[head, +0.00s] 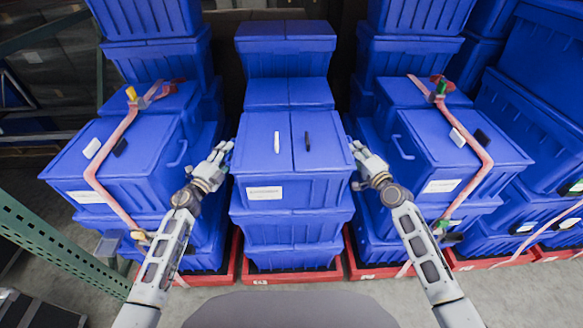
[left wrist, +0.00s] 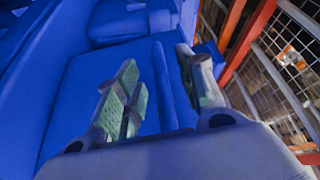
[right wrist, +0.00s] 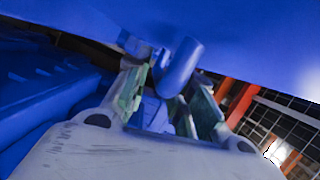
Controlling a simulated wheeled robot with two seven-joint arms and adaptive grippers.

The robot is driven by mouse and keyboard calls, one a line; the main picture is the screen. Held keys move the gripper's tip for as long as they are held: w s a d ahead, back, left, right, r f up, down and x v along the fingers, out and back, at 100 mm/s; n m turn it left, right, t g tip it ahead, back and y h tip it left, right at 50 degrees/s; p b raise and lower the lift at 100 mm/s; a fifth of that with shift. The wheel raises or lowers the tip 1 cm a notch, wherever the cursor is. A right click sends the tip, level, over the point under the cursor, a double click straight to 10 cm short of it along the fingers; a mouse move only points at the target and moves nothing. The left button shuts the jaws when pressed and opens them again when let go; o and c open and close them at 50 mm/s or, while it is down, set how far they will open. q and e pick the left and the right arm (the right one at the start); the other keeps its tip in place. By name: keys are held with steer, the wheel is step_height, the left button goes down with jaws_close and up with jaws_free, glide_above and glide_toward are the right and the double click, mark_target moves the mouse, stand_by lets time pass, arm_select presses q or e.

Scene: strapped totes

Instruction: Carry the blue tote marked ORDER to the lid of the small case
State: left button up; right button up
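A blue tote (head: 315,180) tops the front of the middle stack. Its front bears a white label (head: 264,192) with red print too small to read, so I cannot confirm ORDER. My left gripper (head: 226,150) is at its left side, fingers apart; the left wrist view shows a narrow blue bar (left wrist: 163,85) between them. My right gripper (head: 356,152) is at its right side, fingers apart around a blue handle (right wrist: 181,66) in the right wrist view. I see no clear grip on either side. I cannot pick out a small case.
A white stick (head: 276,142) and a black stick (head: 307,141) lie on the tote's lid. Strapped blue totes stand close at left (head: 135,165) and right (head: 430,155). More totes rise behind. Red bases (head: 290,277) sit below; a green post (head: 60,245) stands at left.

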arm_select(q)
steer(key=c, duration=0.4)
arm_select(e)
steer(key=c, duration=0.4)
arm_select(q)
jaws_close()
arm_select(e)
jaws_close()
arm_select(q)
steer(key=shift+r, duration=0.1)
arm_select(e)
steer(key=shift+r, duration=0.15)
